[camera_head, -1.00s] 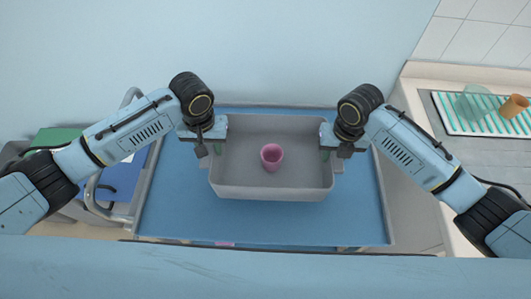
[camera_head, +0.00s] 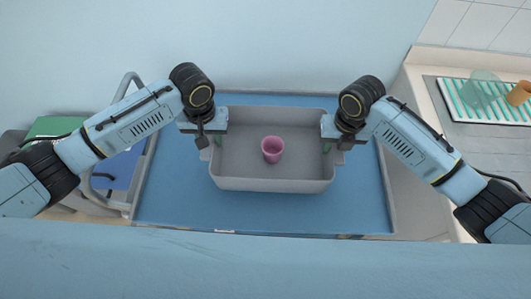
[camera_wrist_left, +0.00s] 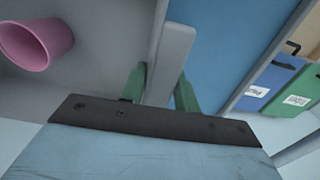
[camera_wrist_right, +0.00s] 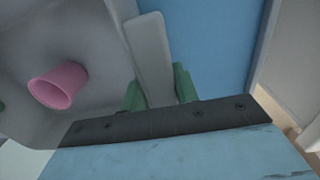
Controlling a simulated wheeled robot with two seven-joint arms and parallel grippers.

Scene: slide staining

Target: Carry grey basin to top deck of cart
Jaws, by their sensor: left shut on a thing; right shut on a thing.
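The grey basin (camera_head: 240,184) is over the blue top deck of the cart (camera_head: 170,200) in the head view. I cannot tell whether its base touches the deck. A pink cup (camera_head: 272,150) stands inside the basin. My left gripper (camera_head: 214,143) is shut on the basin's left side; its green fingers pinch the grey handle (camera_wrist_left: 172,60) in the left wrist view. My right gripper (camera_head: 328,145) is shut on the basin's right side; its fingers pinch the other handle (camera_wrist_right: 150,55) in the right wrist view. The basin looks about level.
A counter on the right holds a striped drying mat (camera_head: 498,108) with a clear green vessel (camera_head: 482,88) and an orange cup (camera_head: 519,94). Blue and green folders (camera_head: 60,127) lie at the left, beyond the cart's rail (camera_head: 127,90). A wall stands behind the cart.

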